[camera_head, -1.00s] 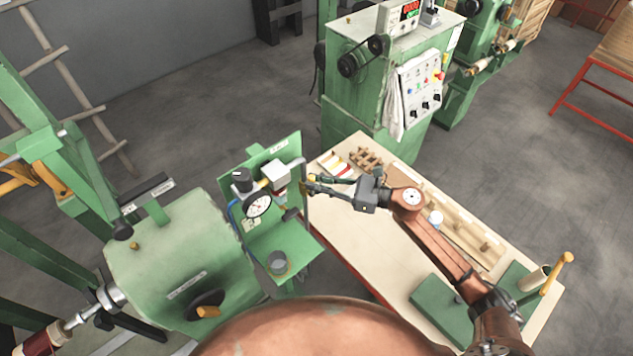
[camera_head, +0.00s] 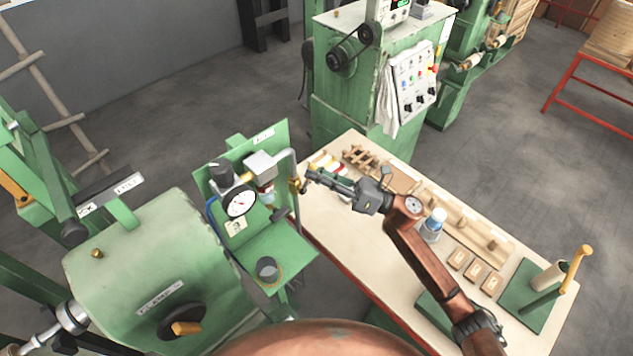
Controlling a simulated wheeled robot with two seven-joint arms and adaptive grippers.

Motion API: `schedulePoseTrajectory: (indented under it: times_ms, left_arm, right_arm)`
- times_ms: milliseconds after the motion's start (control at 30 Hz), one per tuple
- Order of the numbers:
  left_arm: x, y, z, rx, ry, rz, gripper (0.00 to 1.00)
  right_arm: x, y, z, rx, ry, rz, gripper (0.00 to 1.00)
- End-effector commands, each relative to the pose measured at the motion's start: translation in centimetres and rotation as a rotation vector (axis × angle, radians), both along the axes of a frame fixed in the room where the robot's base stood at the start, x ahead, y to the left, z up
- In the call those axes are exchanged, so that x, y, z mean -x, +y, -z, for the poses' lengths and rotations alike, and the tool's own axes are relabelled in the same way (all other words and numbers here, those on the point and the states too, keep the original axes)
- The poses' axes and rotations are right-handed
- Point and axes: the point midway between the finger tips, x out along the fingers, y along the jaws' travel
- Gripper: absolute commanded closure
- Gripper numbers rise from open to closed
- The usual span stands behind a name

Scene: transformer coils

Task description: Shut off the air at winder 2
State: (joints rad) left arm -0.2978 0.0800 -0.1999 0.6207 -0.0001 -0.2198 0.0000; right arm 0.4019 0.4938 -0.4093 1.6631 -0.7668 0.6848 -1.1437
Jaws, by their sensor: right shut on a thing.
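A green panel (camera_head: 278,142) stands beside the winder's green housing (camera_head: 135,255). It carries an air unit with a round white gauge (camera_head: 239,204), a black knob (camera_head: 219,171) and a grey box (camera_head: 260,166). A grey pipe bends down from the unit's right side to a small brass-coloured valve part (camera_head: 295,186). My right gripper (camera_head: 302,181) is at this part, its fingers pointing left and shut on it. The fingers partly hide the part, and its exact turn is too small to tell. My left gripper is out of view.
A pale bench (camera_head: 345,235) lies under my right arm, with a bottle (camera_head: 433,226), wooden blocks and a green stand on it. A grey cup (camera_head: 267,269) sits on the green shelf. A green machine with a switch panel (camera_head: 415,85) stands behind.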

Motion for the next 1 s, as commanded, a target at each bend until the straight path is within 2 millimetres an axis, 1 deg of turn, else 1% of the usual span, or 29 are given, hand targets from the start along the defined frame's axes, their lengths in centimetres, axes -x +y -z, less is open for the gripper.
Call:
schedulePoseTrajectory:
  times_ms: [33, 100, 400, 700, 1000]
  left_arm:
    - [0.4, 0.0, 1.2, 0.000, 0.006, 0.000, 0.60]
    - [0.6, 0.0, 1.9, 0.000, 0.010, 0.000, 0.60]
    - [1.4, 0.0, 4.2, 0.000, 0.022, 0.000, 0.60]
    - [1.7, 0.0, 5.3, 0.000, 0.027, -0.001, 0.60]
    - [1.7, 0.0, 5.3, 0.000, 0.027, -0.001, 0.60]
  right_arm:
    - [-0.2, -0.2, 1.0, -0.038, 0.035, 0.002, 1.00]
    - [-0.4, -0.5, 1.2, -0.088, 0.078, 0.002, 1.00]
    - [-1.1, -1.4, 2.4, -0.305, 0.264, 0.003, 1.00]
    - [-1.5, -1.9, 3.9, -0.518, 0.447, 0.005, 1.00]
    - [-1.6, -2.0, 5.1, -0.690, 0.594, 0.004, 1.00]
